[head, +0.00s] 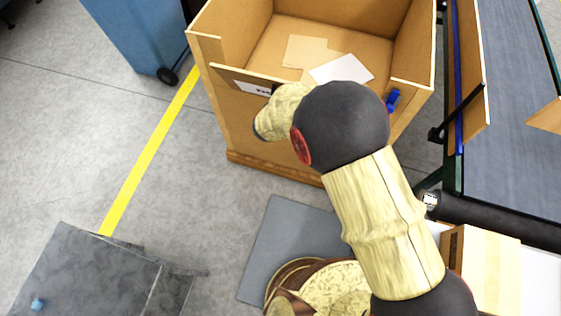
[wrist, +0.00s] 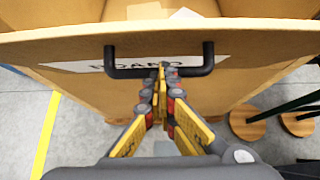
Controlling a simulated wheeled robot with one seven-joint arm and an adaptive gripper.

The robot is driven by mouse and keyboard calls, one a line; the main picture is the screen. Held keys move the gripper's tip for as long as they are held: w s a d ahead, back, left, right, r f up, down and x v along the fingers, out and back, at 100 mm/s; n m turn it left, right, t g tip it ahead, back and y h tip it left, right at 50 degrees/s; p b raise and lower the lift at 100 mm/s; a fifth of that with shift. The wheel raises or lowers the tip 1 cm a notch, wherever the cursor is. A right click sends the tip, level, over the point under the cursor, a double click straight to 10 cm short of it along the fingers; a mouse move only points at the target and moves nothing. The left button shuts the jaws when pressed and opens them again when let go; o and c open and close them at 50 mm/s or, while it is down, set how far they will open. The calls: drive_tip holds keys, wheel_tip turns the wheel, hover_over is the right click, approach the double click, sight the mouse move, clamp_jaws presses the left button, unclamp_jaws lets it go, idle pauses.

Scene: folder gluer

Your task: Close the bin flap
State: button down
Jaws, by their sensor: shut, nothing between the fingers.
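The bin (head: 225,110) is a brown open-topped box at the top middle of the head view. Its front flap (head: 232,72) carries a white label (head: 252,87); the side walls rise higher than its top edge. In the wrist view the flap (wrist: 75,90) fills the middle, with a black bar handle (wrist: 110,62) across the label. My gripper (wrist: 163,78) is shut and empty, its fingertips overlapping the middle of the handle bar. I cannot tell whether they touch it. In the head view my arm hides the fingers and part of the flap.
Pale sheets (head: 342,68) lie inside the bin. A blue latch-like part (head: 392,98) is on the bin's front right. A conveyor (head: 510,100) stands to the right, a blue wheeled bin (head: 135,35) at upper left.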

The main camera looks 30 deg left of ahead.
drive_tip(key=shift+g, duration=0.4)
drive_tip(key=w+r+p, duration=0.1)
drive_tip(key=w, duration=0.2)
drive_tip(key=w+a+r+p, duration=0.1)
drive_tip(key=w, duration=0.2)
drive_tip(key=w+a+r+p, duration=0.1)
drive_tip(key=w+r, duration=0.1)
drive_tip(key=w, duration=0.1)
drive_tip(key=v, duration=1.1)
drive_tip(key=shift+s+r, duration=0.3)
drive_tip(key=shift+s, duration=0.05)
drive_tip(key=shift+a, duration=0.1)
